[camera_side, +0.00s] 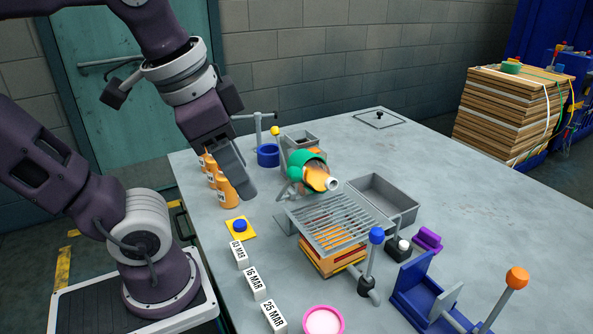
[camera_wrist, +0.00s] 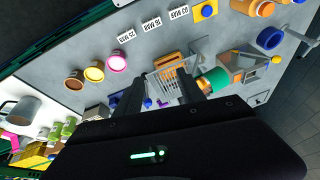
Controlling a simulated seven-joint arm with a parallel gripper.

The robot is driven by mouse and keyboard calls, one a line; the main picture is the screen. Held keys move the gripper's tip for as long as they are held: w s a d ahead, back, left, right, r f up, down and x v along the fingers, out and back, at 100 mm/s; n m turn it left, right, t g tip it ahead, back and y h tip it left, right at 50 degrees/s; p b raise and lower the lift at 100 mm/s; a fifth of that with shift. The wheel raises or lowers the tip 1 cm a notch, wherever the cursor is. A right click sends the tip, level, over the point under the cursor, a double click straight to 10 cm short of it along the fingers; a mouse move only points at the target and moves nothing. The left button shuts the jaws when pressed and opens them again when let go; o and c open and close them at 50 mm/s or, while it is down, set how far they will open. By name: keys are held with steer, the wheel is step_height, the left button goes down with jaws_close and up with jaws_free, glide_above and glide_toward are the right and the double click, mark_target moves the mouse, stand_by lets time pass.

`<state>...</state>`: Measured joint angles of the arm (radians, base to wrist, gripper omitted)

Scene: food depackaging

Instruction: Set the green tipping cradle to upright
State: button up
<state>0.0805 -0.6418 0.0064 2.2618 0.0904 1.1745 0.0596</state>
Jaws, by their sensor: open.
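The green tipping cradle (camera_side: 298,160) is tipped over in the side view. It holds an orange bottle (camera_side: 316,179) whose pale mouth points down and right, over the edge of the metal grate (camera_side: 345,222). A lever with a yellow knob (camera_side: 275,131) stands just behind the cradle. My gripper (camera_side: 243,188) is to the left of the cradle, above the table and apart from it. In the wrist view my gripper (camera_wrist: 160,90) shows two separated fingers with nothing held between them. The green cradle (camera_wrist: 222,77) shows there just right of the right finger, partly hidden.
Orange bottles (camera_side: 223,190) stand at the table's left edge. A blue cup (camera_side: 268,155) is behind the cradle. Date blocks (camera_side: 256,284), a blue-knobbed lever (camera_side: 376,236), a grey tray (camera_side: 384,195) and a blue fixture (camera_side: 415,290) surround the grate.

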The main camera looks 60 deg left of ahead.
step_height(320, 180, down, 3)
steer(key=a+m+g+y, duration=0.3)
steer(key=m+g, duration=0.1)
steer(key=m, duration=0.1)
step_height(320, 180, up, 4)
steer(key=m+t+y, duration=0.5)
steer(key=m+y, duration=0.9)
steer(key=m, duration=0.2)
glide_above(291, 168)
steer(key=d, duration=0.5)
steer(key=shift+g, duration=0.5)
steer(key=f, duration=0.5)
steer(key=a+f, duration=0.1)
steer(key=f, duration=0.1)
steer(key=shift+s+a+f, duration=0.1)
steer(key=shift+f, duration=0.3)
steer(key=x, duration=0.5)
steer(key=shift+a, duration=0.9)
jaws_close()
